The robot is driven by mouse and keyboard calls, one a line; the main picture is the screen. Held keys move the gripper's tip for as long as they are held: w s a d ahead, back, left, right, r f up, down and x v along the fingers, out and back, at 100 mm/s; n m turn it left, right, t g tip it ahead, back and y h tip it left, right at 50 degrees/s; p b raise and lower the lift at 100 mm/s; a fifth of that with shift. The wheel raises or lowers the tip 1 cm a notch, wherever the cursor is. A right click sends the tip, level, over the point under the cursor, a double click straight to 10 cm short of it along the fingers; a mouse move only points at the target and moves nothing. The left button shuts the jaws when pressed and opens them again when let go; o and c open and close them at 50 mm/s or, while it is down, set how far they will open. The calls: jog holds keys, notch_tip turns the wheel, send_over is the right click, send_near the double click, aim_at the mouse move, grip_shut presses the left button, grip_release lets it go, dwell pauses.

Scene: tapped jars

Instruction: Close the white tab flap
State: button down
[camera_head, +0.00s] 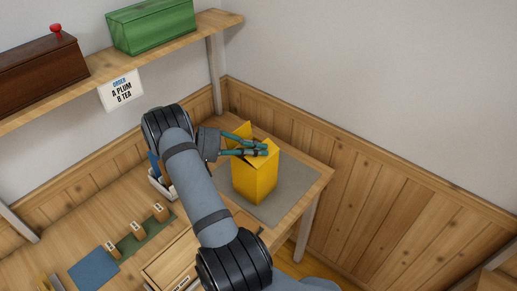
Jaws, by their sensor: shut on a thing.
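A yellow carton (258,181) stands upright on a grey mat (292,190) at the right end of the wooden table. A pointed yellow flap (244,129) stands up at its far left top edge. My gripper (264,149) reaches in from the left with teal fingers across the carton's top. It is shut on part of the carton top, which looks like a flap, but the fingers hide the hold. I cannot make out a white tab on the flap from this view.
A white bin (158,184) stands behind my arm. Labelled wooden blocks (137,227) stand on a green strip, with a blue mat (93,267) to the left. A shelf above holds a green box (152,26) and a brown box (38,73). The mat around the carton is clear.

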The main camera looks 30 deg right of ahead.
jog(key=c, duration=2.1)
grip_release()
jog(key=v, duration=1.2)
